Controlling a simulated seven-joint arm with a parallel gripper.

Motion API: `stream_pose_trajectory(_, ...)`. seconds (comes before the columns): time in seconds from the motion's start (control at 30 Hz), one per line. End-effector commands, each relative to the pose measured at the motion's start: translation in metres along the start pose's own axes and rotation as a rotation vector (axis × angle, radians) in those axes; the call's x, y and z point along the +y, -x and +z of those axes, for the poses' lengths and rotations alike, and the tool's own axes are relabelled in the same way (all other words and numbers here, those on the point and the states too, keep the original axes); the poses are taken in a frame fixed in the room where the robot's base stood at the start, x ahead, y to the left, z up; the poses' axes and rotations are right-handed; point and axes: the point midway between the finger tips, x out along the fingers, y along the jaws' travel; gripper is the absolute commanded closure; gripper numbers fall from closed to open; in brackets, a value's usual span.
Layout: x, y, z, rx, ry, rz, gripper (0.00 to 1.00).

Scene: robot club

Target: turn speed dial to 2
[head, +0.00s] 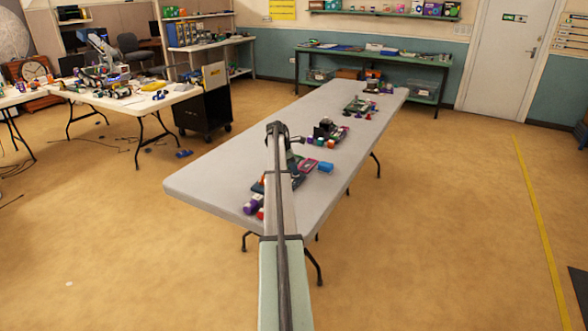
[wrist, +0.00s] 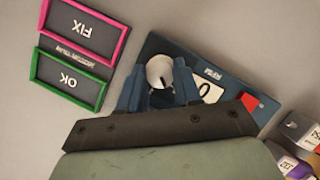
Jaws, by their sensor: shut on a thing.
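The speed dial, a pale round knob (wrist: 159,70), sits on a dark blue panel (wrist: 152,44) in the wrist view. A dark mark shows on its lower part. My gripper (wrist: 158,82) has its two blue fingers on either side of the knob and is shut on it. A white display (wrist: 208,89) on the panel, right of the dial, shows a 0. Small lettering above the display is too small to read surely. A red piece (wrist: 250,103) sits at the panel's right. In the head view my arm hides the dial.
A dark board with a pink-framed FIX sign (wrist: 83,28) and a green-framed OK sign (wrist: 69,79) lies left of the panel, upside down in view. Labelled blocks (wrist: 297,130) stand at the right edge. The long grey table (head: 215,178) holds more small items (head: 326,167) near my arm.

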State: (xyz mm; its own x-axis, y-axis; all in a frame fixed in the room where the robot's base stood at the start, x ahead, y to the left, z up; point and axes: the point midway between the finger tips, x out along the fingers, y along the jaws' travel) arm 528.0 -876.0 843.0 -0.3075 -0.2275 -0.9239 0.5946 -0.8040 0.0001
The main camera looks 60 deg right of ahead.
Motion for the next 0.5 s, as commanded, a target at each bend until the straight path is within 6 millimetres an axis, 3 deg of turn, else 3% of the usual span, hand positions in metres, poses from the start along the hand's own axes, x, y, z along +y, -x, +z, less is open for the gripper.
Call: stream_pose_trajectory(0.5,0.0048,-0.0004,0.001,-0.001,-0.436,-0.182,0.97)
